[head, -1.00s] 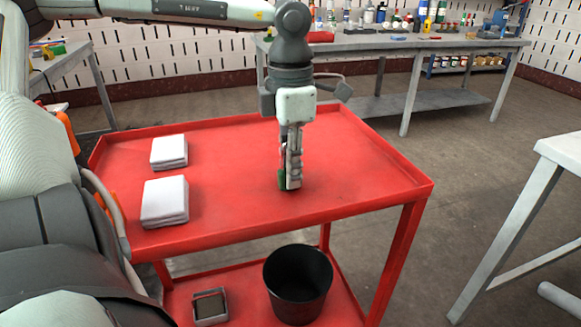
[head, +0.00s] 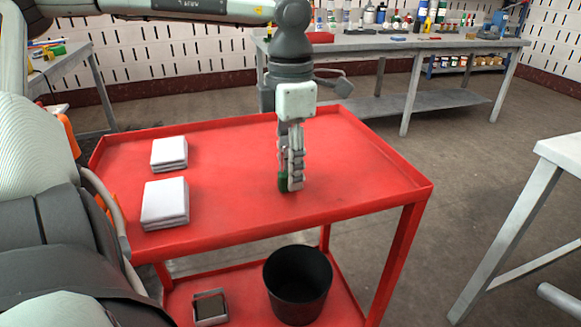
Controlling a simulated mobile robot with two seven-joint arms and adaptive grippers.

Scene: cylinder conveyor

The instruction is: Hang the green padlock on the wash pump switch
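The green padlock (head: 283,182) is small and shows only in part at the tips of my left gripper (head: 291,187), over the red cart top. The fingers point straight down and hide part of the padlock. They are seen nearly edge-on, so I cannot tell whether they are closed on it or stand around it. Whether the padlock touches the cart top is also unclear. The wash pump switch is not in view. My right gripper is not in view.
The red cart (head: 365,185) has a raised rim. Two stacks of white cloths (head: 169,152) (head: 165,202) lie at its left. A black bucket (head: 297,285) and a small tray (head: 210,307) are on its lower shelf. A grey workbench (head: 390,45) with bottles stands behind.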

